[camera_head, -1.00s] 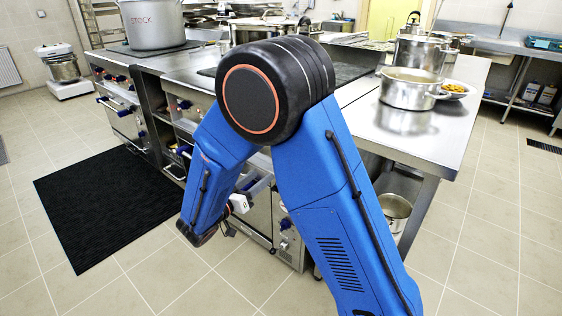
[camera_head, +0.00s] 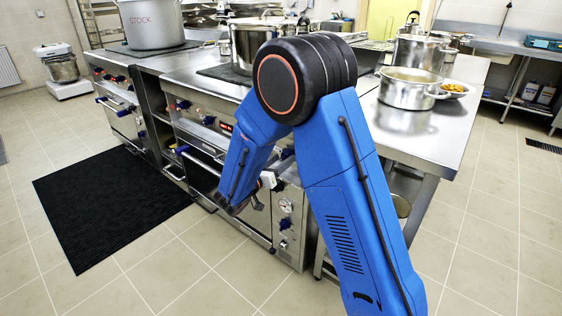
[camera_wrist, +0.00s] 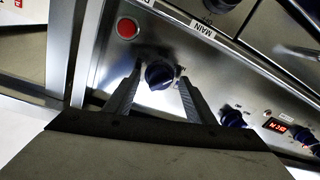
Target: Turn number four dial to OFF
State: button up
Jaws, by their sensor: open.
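In the wrist view, a dark blue dial (camera_wrist: 159,75) sits on a steel control panel (camera_wrist: 108,62). My gripper (camera_wrist: 161,73) is open, with one finger on each side of this dial. Whether the fingers touch it I cannot tell. No number or OFF mark is readable by the dial, and its pointer direction is unclear. Another dark blue dial (camera_wrist: 232,117) is further right on the panel. In the head view, my arm hides part of the range's front panel, and my fingers cannot be made out there.
A red round button (camera_wrist: 127,28) and a MAIN label (camera_wrist: 203,29) are near the dial. A lit red display (camera_wrist: 276,125) is further right. A steel counter (camera_head: 433,148) holds pots at the right. A black floor mat (camera_head: 105,205) lies before the range, with clear tiles around.

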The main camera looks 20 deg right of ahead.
jog(key=c, duration=1)
jog(key=shift+c, duration=0.2)
